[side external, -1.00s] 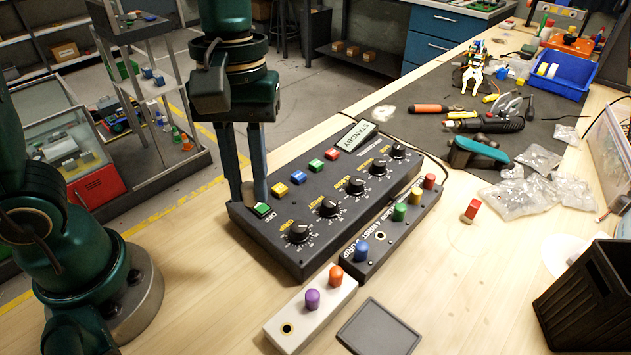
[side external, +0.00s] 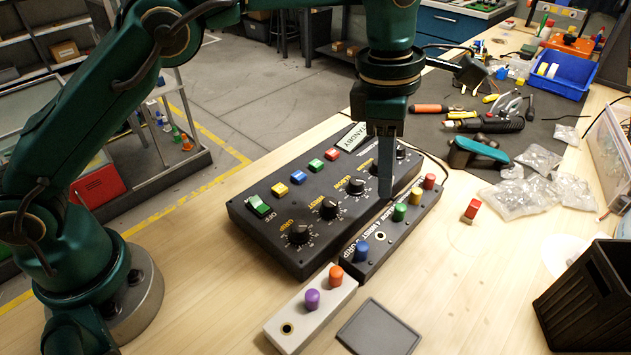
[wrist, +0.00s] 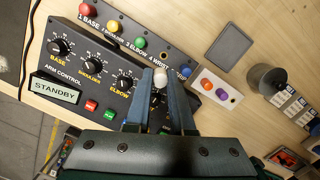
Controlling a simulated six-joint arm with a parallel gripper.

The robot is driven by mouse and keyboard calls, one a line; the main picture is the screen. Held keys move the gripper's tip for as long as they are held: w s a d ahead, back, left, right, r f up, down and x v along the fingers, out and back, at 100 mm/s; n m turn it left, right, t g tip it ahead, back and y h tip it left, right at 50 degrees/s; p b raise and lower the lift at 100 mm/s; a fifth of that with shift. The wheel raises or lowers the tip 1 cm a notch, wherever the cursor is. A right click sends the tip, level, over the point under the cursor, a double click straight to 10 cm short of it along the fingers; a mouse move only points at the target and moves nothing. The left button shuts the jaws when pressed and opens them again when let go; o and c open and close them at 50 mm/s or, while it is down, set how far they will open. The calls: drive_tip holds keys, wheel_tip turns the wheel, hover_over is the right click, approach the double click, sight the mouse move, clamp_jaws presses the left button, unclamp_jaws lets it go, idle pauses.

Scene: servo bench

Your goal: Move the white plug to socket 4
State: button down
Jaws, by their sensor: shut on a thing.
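My gripper (side external: 385,192) is above the long edge of the control box, close to the socket strip (side external: 345,272), with its fingers pointing down. In the wrist view its fingers are shut on the white plug (wrist: 160,79), whose rounded end shows between the tips. In the side view a finger hides the plug. Socket 4 (side external: 380,236) is an open dark hole with a pale ring, between the green plug (side external: 400,212) and the blue plug (side external: 362,251). The gripper is apart from it, up and beyond in the side view.
The strip also holds a red plug (side external: 430,181) and a yellow plug (side external: 416,195). The control box (side external: 290,262) has knobs and coloured switches. A pale block (side external: 270,340) holds orange (side external: 335,276) and purple (side external: 312,299) plugs. A red-topped piece (side external: 472,209) lies on open bench.

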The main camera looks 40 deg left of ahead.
sight(379, 240)
drive_tip(key=shift+d+f, duration=0.45)
drive_tip(key=shift+f, duration=0.35)
drive_tip(key=shift+s+d+f, duration=0.1)
drive_tip(key=shift+s+f, duration=0.05)
drive_tip(key=shift+f, duration=2.45)
drive_tip(key=shift+f, duration=0.95)
idle(1.3)
drive_tip(key=c, duration=0.7)
unclamp_jaws()
drive_tip(key=shift+r, duration=0.1)
wheel_tip(379, 240, up, 7)
idle(0.5)
